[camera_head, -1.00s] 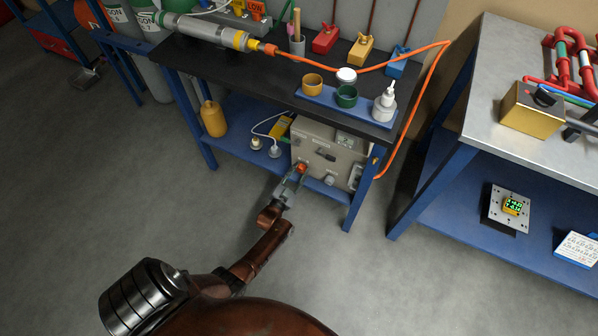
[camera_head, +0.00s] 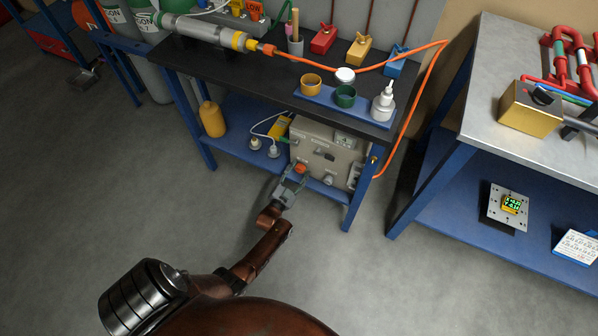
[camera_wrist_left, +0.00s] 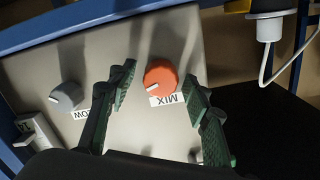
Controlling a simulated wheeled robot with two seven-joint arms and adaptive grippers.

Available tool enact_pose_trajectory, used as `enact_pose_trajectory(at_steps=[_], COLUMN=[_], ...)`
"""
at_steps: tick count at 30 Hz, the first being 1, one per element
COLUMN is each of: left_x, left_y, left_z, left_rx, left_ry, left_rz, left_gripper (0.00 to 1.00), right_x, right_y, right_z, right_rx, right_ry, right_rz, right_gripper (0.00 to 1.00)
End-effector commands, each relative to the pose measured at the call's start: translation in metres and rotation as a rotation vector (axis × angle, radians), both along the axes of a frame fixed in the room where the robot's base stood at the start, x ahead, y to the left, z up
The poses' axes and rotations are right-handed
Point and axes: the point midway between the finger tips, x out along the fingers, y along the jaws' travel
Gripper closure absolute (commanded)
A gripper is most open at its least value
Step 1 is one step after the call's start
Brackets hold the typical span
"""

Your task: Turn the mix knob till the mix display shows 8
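The orange mix knob (camera_wrist_left: 160,76) sits on the light panel of the box, above a label reading MIX, upside down in the left wrist view. A white pointer mark shows at its lower left edge. The knob also shows in the head view (camera_head: 300,169), low on the box front (camera_head: 320,160). My left gripper (camera_wrist_left: 158,82) is open, its green fingers apart on either side of the knob, with visible gaps; it also shows in the head view (camera_head: 291,184). I cannot make out a mix display reading. My right gripper is not in view.
A grey knob (camera_wrist_left: 66,97) with a partly hidden label stands beside the mix knob. The box sits on the blue lower shelf (camera_head: 232,140) under the black bench top (camera_head: 220,78). A table leg (camera_head: 358,200) stands right of the gripper. Open floor lies in front.

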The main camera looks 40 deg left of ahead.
Motion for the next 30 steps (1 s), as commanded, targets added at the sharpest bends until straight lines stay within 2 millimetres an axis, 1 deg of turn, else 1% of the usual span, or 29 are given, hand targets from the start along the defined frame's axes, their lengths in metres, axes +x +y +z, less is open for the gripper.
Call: enact_pose_trajectory(at_steps=[8, 11, 14, 21, 24, 27, 30], left_x=[-0.001, -0.008, -0.023, -0.072, -0.09, -0.103, -0.112], left_y=[0.001, -0.001, -0.004, -0.015, -0.019, -0.023, -0.025], left_z=[0.0, -0.001, 0.0, 0.003, 0.004, 0.005, 0.006], left_rx=[0.0, 0.0, -0.001, 0.0, 0.0, 0.0, -0.001], left_ry=[0.0, 0.001, 0.0, 0.002, 0.001, 0.001, 0.0], left_rz=[0.001, 0.0, 0.001, 0.002, 0.002, 0.0, 0.0], left_gripper=[0.53, 0.53, 0.53, 0.53, 0.53, 0.53, 0.53], right_x=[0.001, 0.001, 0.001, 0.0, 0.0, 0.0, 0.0], right_y=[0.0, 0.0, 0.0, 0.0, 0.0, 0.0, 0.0], right_z=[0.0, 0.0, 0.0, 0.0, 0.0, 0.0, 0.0], right_rx=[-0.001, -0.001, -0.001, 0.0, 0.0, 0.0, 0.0], right_ry=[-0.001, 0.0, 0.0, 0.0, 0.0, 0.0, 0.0], right_rz=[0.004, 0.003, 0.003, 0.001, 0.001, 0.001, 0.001], right_gripper=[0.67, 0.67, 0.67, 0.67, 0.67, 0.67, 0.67])
